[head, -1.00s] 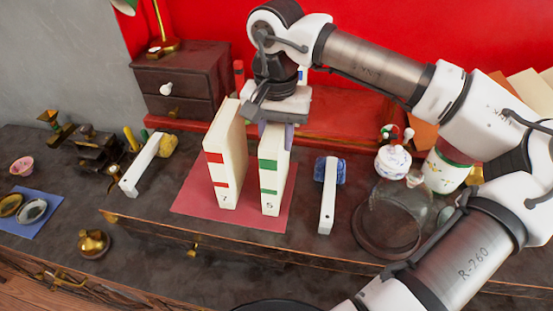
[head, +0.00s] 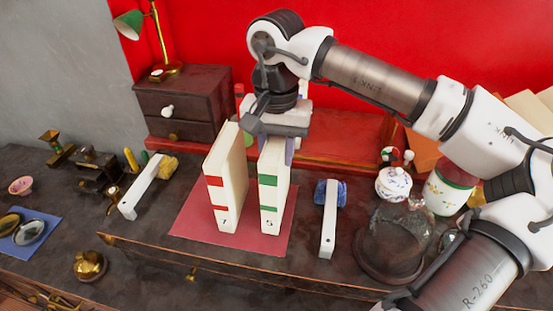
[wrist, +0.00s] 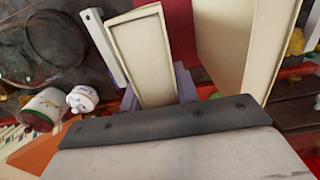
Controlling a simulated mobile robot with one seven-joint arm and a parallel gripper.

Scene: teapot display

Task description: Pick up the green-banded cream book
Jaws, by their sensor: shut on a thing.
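The green-banded cream book (head: 270,187) stands upright on a red mat (head: 190,226), right of the red-banded cream book (head: 226,180). My gripper (head: 276,142) comes down from above and is shut on the green-banded book's top, with a lavender finger showing at its right side. In the wrist view, my gripper (wrist: 157,93) has lavender fingers at both sides of the pale end of the book (wrist: 146,55). The red-banded book (wrist: 233,38) lies to the right there, with a gap between. The book's base appears to rest on the mat.
White bookends stand left (head: 142,187) and right (head: 328,220) of the mat. A glass dome (head: 395,240) and a lidded white jar (head: 393,183) are to the right. A dark drawer box (head: 185,105) stands behind left. A brass pot (head: 90,265) is at front left.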

